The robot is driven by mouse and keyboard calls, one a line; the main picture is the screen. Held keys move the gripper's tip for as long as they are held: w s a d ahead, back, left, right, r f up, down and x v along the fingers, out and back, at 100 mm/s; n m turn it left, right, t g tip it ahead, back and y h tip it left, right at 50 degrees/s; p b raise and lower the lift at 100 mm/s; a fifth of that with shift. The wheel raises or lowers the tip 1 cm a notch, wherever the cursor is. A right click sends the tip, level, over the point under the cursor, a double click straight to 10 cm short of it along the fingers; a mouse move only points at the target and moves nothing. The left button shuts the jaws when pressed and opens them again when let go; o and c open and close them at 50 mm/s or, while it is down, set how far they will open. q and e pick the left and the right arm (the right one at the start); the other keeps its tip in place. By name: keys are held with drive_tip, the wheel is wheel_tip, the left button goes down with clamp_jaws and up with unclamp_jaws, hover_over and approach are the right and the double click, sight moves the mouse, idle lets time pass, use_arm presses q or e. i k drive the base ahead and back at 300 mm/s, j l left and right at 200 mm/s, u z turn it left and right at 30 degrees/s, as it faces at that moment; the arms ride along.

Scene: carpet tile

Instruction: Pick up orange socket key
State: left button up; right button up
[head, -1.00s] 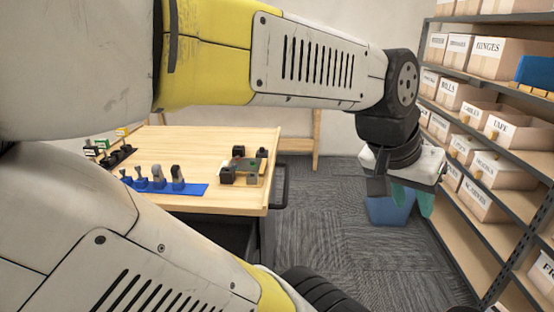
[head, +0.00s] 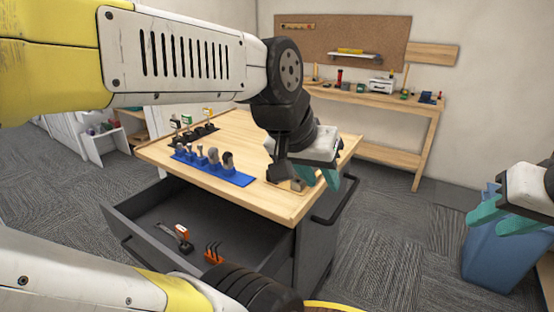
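Two orange items lie in the open grey drawer (head: 150,212). One is a dark tool with an orange part (head: 180,236); the other is a small orange piece with several dark prongs (head: 213,253). I cannot tell which, if either, is the orange socket key. My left gripper (head: 319,180), with teal fingertips, is open and appears empty over the right part of the wooden tabletop (head: 285,205). It appears above and right of the drawer and partly hides a small wooden holder. My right gripper (head: 503,218) is open and appears empty at the right edge.
A blue holder (head: 235,178) with several upright pieces and a black rack (head: 195,136) stand on the tabletop. A blue bin (head: 500,250) stands on the floor at right. A workbench (head: 410,103) with small items is behind. My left arm crosses the upper view.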

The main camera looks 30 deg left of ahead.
sight(182, 232)
drive_tip(key=i+l+u, duration=0.2)
drive_tip(key=u, duration=0.25)
drive_tip(key=i+l+u, duration=0.3)
drive_tip(key=u, duration=0.15)
drive_tip(key=i+l+u, duration=0.45)
drive_tip(key=l+u, duration=0.45)
drive_tip(key=u, duration=1.2)
